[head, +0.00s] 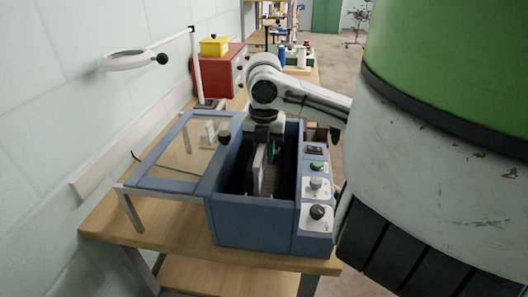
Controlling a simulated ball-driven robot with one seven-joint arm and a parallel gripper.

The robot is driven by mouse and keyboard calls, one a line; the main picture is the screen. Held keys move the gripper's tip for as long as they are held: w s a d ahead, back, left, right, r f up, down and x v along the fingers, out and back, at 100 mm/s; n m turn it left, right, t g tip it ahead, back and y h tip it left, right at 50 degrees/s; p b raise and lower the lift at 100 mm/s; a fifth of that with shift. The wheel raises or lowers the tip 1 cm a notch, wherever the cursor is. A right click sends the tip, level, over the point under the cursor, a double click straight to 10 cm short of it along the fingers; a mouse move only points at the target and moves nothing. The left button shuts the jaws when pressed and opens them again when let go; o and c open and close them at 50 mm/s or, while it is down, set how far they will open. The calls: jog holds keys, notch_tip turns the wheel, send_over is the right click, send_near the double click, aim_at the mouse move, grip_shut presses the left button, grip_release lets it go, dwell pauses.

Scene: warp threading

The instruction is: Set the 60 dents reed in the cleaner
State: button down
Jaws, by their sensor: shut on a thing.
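The cleaner (240,220) is a blue open-topped box on the wooden bench, with a control panel on its right side. Its clear lid (170,155) is swung open to the left. My gripper (264,155) points down into the dark tank from above. It is shut on a thin, pale grey upright plate (268,181), which looks like the reed. The plate stands roughly upright within the tank walls. Its lower edge is hidden, so I cannot tell whether it touches the bottom. Any dent marking is too small to read.
A magnifier lamp (130,60) stands at the back left. A red cabinet (220,70) with a yellow bin (214,46) on top sits behind the cleaner. Bottles (301,57) stand farther back. A large green and white body part of mine fills the right side.

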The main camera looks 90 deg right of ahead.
jog(key=shift+f+b, duration=2)
jog(key=shift+f, duration=0.65)
jog(key=shift+f+b, duration=0.45)
jog(key=shift+f, duration=0.05)
jog(key=c, duration=0.9)
grip_release()
notch_tip(320, 180, up, 11)
jog(key=shift+f+p, duration=0.1)
jog(key=shift+p, duration=0.7)
